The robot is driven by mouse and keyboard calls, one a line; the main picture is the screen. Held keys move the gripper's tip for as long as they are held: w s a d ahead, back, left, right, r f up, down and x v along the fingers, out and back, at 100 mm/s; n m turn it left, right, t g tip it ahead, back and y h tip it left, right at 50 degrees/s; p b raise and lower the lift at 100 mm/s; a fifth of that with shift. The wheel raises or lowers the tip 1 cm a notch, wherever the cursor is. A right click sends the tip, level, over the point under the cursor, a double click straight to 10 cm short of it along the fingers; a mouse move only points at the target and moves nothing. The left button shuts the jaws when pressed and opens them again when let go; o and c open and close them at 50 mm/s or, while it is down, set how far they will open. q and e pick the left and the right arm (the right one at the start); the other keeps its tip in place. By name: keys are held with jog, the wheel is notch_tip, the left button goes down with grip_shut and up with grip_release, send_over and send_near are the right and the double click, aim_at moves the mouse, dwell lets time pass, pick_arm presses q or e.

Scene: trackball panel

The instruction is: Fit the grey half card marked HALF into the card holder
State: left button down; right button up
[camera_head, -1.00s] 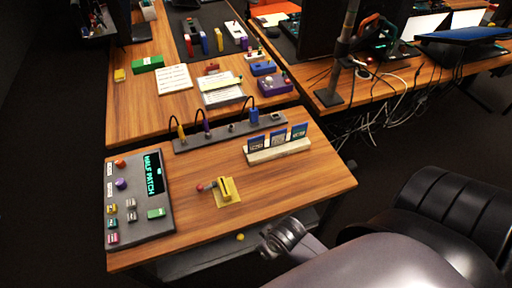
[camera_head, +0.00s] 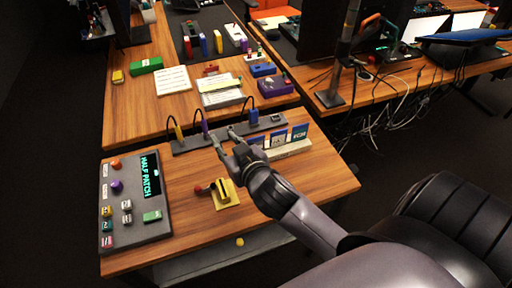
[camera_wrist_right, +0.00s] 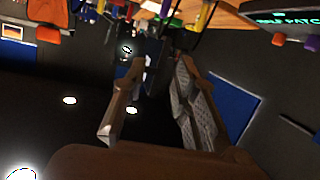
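Three small cards stand in a pale rack (camera_head: 290,150) at the back right of the near table. The middle card (camera_head: 278,140) looks greyish and the right card (camera_head: 300,132) blue; the left one is partly hidden by my right gripper. The printing is too small to read, so I cannot tell which is marked HALF. A yellow slotted fixture (camera_head: 226,196) with a red-knobbed lever stands left of my forearm; I cannot tell whether it is the card holder. My right gripper (camera_head: 227,138) is open and empty, left of the rack. The wrist view shows its spread fingers (camera_wrist_right: 150,105). My left gripper is out of view.
A grey panel (camera_head: 135,225) at the left shows HALF PATCH, with coloured knobs and buttons around its screen. A dark strip (camera_head: 190,143) with upright plugs and cables runs along the back edge, close to my right gripper.

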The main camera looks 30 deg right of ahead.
jog(key=w+a+r+n+t+y, duration=0.1)
jog(key=w+a+r+t+y, duration=0.1)
jog(key=r, duration=0.3)
jog(key=w+a+r+n+t+y, duration=0.1)
jog(key=w+a+r+t+y, duration=0.15)
jog(key=r, duration=0.35)
jog(key=s+a+r+n+g+y, duration=0.2)
jog(key=a+r+n+g+y, duration=0.25)
jog(key=a+n+y, duration=0.35)
jog(key=s+a+r+n+g+y, duration=0.1)
jog(key=a+r+n+g+y, duration=0.2)
jog(key=a+n+g+y, duration=0.45)
jog(key=d+f+n+g+h, duration=0.55)
jog(key=d+f+h, duration=0.35)
jog(key=f, duration=0.4)
jog(key=w+d+m+g+h, duration=0.15)
jog(key=d+m+h, duration=0.75)
jog(key=d, duration=1.3)
jog(key=shift+n+h, duration=0.5)
jog(key=shift+n, duration=0.1)
jog(key=shift+w+d+f, duration=0.1)
jog(key=shift+w+f, duration=0.05)
jog(key=shift+f, duration=3.95)
jog(key=shift+w+f, duration=0.1)
jog(key=shift+f, duration=3.95)
